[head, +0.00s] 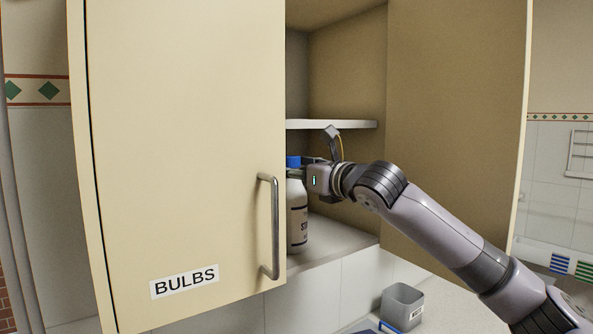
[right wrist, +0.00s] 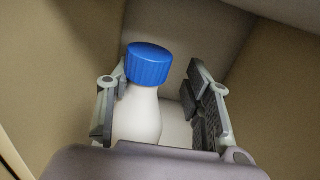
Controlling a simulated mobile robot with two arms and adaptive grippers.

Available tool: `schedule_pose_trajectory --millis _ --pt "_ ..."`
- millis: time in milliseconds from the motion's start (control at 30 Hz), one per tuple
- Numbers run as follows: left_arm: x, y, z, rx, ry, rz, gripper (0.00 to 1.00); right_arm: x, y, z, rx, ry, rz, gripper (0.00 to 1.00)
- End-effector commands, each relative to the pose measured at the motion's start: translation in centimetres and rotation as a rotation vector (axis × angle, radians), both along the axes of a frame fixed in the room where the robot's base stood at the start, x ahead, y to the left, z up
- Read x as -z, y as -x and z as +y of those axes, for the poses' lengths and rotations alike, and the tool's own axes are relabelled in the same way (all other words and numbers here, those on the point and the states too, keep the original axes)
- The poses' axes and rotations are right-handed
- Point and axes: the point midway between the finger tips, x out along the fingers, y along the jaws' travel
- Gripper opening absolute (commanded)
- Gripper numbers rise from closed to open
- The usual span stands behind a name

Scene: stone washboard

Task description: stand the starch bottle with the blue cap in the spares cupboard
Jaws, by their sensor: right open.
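The starch bottle (head: 297,215), white with a blue cap (head: 293,161), stands upright on the cupboard floor (head: 335,238), just behind the edge of the door labelled BULBS. That door hides its left part, and only part of its label shows. My right gripper (head: 307,168) is at the bottle's upper part, inside the cupboard. In the right wrist view the bottle (right wrist: 138,115) is between the open fingers of the gripper (right wrist: 160,105). It is close to the left finger and clear of the right one. My left gripper is not in view.
The BULBS door (head: 180,130), with a bar handle (head: 273,228), covers the cupboard's left side. The right door (head: 455,120) stands open. A shelf (head: 335,124) is just above my gripper. A small grey bin (head: 402,307) is on the counter below.

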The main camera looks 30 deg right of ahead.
Motion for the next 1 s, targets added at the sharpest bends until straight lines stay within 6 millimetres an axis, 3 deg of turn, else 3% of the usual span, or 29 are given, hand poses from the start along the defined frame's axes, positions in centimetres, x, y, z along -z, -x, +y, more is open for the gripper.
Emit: schedule_pose_trajectory --millis 600,1000 --pt "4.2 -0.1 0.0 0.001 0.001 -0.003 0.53 0.0 10.7 -1.6 0.002 0.001 -0.005 0.47" --pt "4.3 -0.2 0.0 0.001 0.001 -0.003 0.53 -0.2 11.7 -1.7 0.001 0.000 -0.004 0.47"
